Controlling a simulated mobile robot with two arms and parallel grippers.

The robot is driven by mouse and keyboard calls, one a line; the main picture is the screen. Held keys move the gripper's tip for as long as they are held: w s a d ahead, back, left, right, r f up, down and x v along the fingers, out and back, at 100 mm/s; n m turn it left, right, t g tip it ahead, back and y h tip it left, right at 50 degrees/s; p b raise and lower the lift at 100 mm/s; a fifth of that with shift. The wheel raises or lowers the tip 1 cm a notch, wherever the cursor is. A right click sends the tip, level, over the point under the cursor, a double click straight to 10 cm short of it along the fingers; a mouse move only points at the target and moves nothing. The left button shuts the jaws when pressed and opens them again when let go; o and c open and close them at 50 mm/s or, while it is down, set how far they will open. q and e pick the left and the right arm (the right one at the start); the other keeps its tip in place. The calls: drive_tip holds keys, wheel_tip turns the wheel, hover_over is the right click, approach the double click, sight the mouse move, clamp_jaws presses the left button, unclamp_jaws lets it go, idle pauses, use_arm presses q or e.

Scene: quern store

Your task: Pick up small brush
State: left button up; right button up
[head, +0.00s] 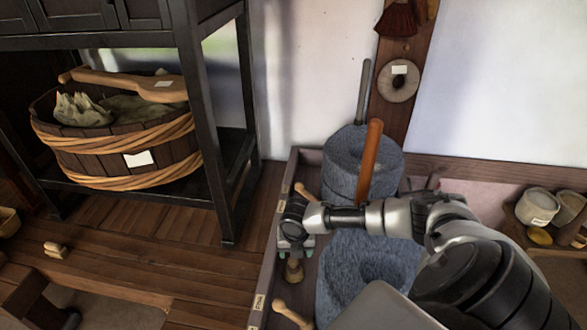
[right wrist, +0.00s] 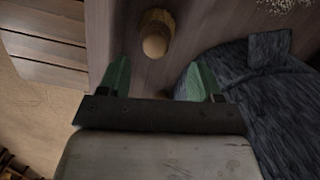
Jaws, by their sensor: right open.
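My right gripper (head: 296,252) points down over the wooden ledge beside the grey millstones. Its green fingertips (right wrist: 157,85) are apart with nothing between them. A small brown piece with a pale round end (right wrist: 155,38), possibly the small brush, lies just beyond the fingertips in the right wrist view. It also seems to show below the gripper in the head view (head: 294,271), partly covered; I cannot tell for sure what it is. A dark red brush (head: 397,19) hangs on the wall post. My left gripper is out of view.
Rough grey millstones (head: 362,160) stand right of the gripper, with an upright orange-brown handle (head: 370,150). A wooden tub (head: 120,150) sits in the dark rack at left. A small wooden piece (head: 55,249) lies on the floorboards. Bowls (head: 537,207) stand at right.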

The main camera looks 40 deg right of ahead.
sight(294, 260)
drive_tip(key=shift+w+f, duration=0.1)
drive_tip(key=shift+f, duration=0.65)
drive_tip(key=f, duration=0.2)
drive_tip(key=shift+w+a+f+b, duration=0.1)
drive_tip(key=shift+w+f+b, duration=0.1)
drive_tip(key=shift+f+b, duration=0.15)
drive_tip(key=shift+w+f, duration=0.15)
drive_tip(key=shift+f, duration=0.8)
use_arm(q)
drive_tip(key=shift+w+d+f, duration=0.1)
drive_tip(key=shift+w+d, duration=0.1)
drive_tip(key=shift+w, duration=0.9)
use_arm(e)
clamp_jaws()
drive_tip(key=shift+r, duration=0.2)
